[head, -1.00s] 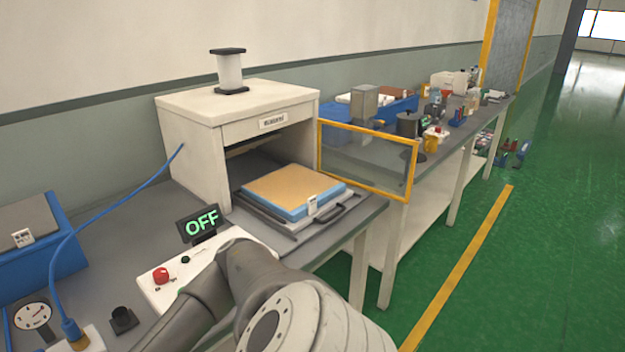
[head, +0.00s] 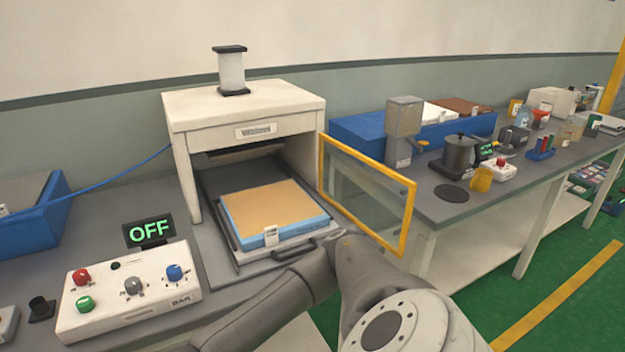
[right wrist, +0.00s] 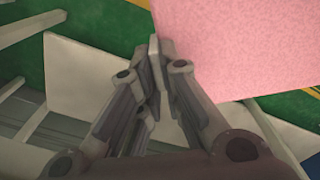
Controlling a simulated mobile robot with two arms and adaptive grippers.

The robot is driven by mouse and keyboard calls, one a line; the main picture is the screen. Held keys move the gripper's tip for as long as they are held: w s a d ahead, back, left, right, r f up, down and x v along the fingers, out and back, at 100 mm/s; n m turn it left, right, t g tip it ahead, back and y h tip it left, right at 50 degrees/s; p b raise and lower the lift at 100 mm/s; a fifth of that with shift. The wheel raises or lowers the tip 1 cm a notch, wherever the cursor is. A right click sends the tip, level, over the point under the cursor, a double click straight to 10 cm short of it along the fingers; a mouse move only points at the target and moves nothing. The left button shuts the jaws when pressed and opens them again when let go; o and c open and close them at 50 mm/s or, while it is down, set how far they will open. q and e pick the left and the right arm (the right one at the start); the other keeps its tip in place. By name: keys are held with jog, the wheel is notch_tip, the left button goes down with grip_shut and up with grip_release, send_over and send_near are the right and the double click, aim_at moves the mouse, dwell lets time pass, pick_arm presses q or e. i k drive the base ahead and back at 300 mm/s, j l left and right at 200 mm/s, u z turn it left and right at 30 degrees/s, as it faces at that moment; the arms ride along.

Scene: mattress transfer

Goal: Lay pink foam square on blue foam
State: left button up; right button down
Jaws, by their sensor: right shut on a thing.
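The pink foam square (right wrist: 240,45) fills the upper right of the right wrist view, only partly in frame. My right gripper (right wrist: 163,50) is shut on the edge of the pink foam. In the head view my arm crosses the bottom, but neither the gripper nor the pink foam shows. My left gripper is not in view.
The white press (head: 242,108) stands over the tray's back. Its yellow-framed clear door (head: 365,195) is open to the right. A control box (head: 130,290) and an OFF display (head: 149,230) stand at left. A pot (head: 458,155) and other items crowd the right bench.

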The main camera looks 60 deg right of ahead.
aim_at(271, 206)
jog(key=k+l, duration=0.65)
jog(key=l, duration=0.25)
jog(key=k+l, duration=0.35)
jog(key=l, duration=0.15)
